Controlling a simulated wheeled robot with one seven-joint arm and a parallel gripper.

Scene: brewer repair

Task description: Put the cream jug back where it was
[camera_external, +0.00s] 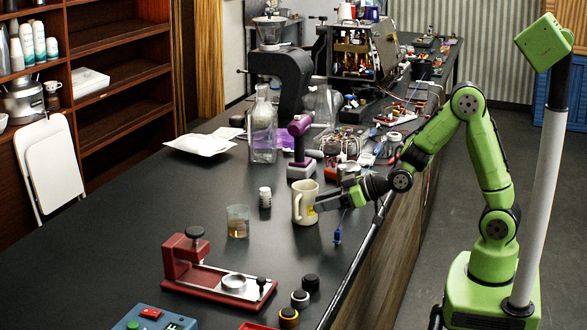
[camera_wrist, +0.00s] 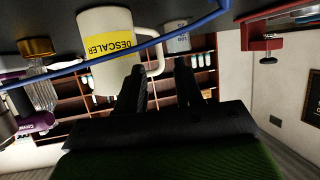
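The cream jug (camera_external: 307,203) stands upright on the dark counter, with a yellow patch on its side. In the wrist view, which is upside down, the jug (camera_wrist: 115,55) shows a yellow label reading "DESCALER" and its handle on the right. My gripper (camera_external: 318,207) is low beside the jug's right side in the outside view. In the wrist view my gripper (camera_wrist: 160,72) has its two dark fingers apart, with the handle seen in the gap. I cannot tell whether the handle is truly between the fingers or whether they touch the jug.
A blue cable (camera_wrist: 65,73) crosses before the jug; its blue end (camera_external: 338,236) hangs at the counter edge. A red clamp stand (camera_external: 185,258) is in front.

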